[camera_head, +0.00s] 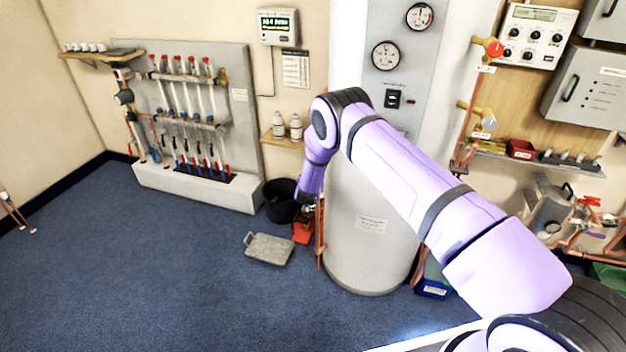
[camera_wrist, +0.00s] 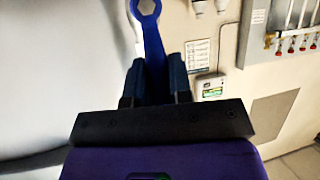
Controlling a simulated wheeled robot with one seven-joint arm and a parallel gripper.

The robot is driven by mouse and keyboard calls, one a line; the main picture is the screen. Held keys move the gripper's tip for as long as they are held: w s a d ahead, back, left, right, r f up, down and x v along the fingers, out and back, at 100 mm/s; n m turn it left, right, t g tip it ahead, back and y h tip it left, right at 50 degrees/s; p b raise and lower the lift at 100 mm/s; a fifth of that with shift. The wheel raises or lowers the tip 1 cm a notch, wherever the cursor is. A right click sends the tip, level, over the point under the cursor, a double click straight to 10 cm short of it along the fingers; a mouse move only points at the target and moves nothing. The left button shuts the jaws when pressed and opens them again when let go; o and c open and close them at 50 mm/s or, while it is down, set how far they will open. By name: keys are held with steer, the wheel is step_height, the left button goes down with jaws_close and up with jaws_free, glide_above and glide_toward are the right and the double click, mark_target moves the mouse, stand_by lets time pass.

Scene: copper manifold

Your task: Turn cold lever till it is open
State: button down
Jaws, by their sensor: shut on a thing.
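My gripper (camera_wrist: 155,72) is shut on a blue ring-ended piece (camera_wrist: 148,12), which looks like a spanner or lever and points away from the fingers. I cannot tell whether this piece is the cold lever. In the head view my gripper (camera_head: 306,200) is low beside the white cylinder, and its fingers are too small to make out. A brass valve with a bluish-grey round handle (camera_head: 488,122) is on the copper pipe at the right, well apart from my gripper. A similar valve with a red handle (camera_head: 495,47) is above it.
The white cylinder (camera_head: 365,265) stands right next to my gripper. A black bucket (camera_head: 280,205), a red object (camera_head: 303,232) and a grey tray (camera_head: 268,249) are on the floor nearby. The pipe manifold board (camera_head: 237,75) stands at the left. Blue carpet at the front left is clear.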

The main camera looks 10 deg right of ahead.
steer(key=c, duration=1)
jaws_free()
steer(key=shift+c, duration=0.2)
steer(key=shift+s+a, duration=0.1)
steer(key=v, duration=1)
steer(key=shift+s, duration=0.3)
steer(key=shift+a+r, duration=0.1)
